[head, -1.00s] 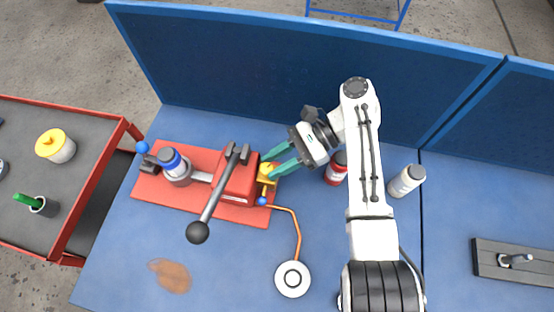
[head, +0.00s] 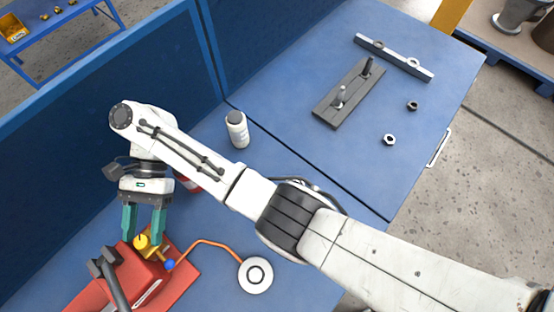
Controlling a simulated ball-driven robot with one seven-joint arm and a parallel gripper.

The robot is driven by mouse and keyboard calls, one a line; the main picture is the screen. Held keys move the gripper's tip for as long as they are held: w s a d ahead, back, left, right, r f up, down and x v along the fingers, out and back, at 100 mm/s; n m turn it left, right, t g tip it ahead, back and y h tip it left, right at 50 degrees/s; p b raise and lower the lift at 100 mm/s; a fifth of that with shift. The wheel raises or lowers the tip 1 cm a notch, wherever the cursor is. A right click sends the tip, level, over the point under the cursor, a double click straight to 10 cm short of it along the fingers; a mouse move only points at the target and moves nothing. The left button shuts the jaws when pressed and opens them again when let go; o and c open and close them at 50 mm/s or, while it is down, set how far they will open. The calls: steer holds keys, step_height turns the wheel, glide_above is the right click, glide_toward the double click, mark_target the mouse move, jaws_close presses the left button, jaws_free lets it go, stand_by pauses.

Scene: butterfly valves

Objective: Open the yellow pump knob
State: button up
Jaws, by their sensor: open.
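The yellow pump knob (head: 141,242) sits at the end of the red pump body (head: 128,272), on its red base plate (head: 186,287) at the lower left of the head view. A blue ball (head: 169,264) is beside it, where the orange hose starts. My gripper (head: 144,238) has teal fingers that point down the picture, one on each side of the knob. The fingers are apart, and whether either touches the knob cannot be told. The dark pump lever (head: 112,282) is partly cut off by the frame edge.
The orange hose (head: 213,244) runs to a round white disc (head: 255,275). A white bottle (head: 237,130) stands near the blue back panel (head: 160,75), and a red bottle (head: 188,184) is partly hidden behind my arm. The grey plate (head: 350,92) and nuts lie farther right.

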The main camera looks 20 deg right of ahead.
steer(key=shift+s+m+y, duration=0.15)
steer(key=shift+m+y, duration=0.15)
steer(key=shift+y, duration=0.1)
steer(key=shift+m+t+y, duration=0.4)
steer(key=shift+m+y, duration=0.2)
